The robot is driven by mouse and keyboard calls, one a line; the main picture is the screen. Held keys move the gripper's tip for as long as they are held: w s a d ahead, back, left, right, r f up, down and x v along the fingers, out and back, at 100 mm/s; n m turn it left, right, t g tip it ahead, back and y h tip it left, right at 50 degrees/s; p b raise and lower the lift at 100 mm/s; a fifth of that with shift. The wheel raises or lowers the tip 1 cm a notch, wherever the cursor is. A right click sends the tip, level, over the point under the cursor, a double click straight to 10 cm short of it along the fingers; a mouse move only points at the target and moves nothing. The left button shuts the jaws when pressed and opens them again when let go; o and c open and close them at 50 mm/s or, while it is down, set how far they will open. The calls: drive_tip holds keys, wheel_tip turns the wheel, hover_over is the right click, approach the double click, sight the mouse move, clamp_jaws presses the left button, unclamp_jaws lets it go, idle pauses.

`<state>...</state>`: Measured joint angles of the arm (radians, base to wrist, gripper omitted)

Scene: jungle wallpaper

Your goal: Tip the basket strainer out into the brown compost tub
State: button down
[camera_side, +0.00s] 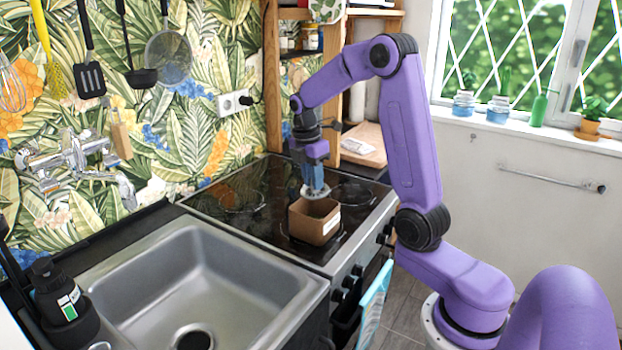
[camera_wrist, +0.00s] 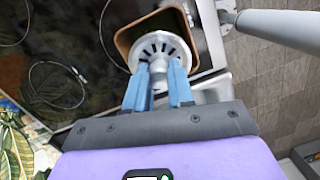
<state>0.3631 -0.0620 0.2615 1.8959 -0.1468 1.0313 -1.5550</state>
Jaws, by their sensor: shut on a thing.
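The basket strainer (camera_wrist: 160,47) is a round grey metal disc with slots and a central knob. My gripper (camera_wrist: 159,77) is shut on that knob. In the side view my gripper (camera_side: 315,187) points down and holds the strainer (camera_side: 315,192) level, just above the brown compost tub (camera_side: 314,222). The tub is an open square box with a pale label, standing on the black cooktop. In the wrist view the strainer covers much of the tub's opening, and the tub's rim (camera_wrist: 122,48) shows around it. What lies inside the tub is hidden.
The steel sink (camera_side: 200,285) lies left of the cooktop (camera_side: 250,215). A black soap bottle (camera_side: 55,290) stands at the sink's left. A wooden shelf post (camera_side: 333,80) and a cutting board (camera_side: 365,145) are behind my gripper. The cooktop left of the tub is clear.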

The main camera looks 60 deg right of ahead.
drive_tip(key=shift+s+d+t+y, duration=0.1)
drive_tip(key=shift+d+t+y, duration=0.05)
drive_tip(key=shift+t+y, duration=0.4)
drive_tip(key=shift+r, duration=0.1)
drive_tip(key=shift+r, duration=1.95)
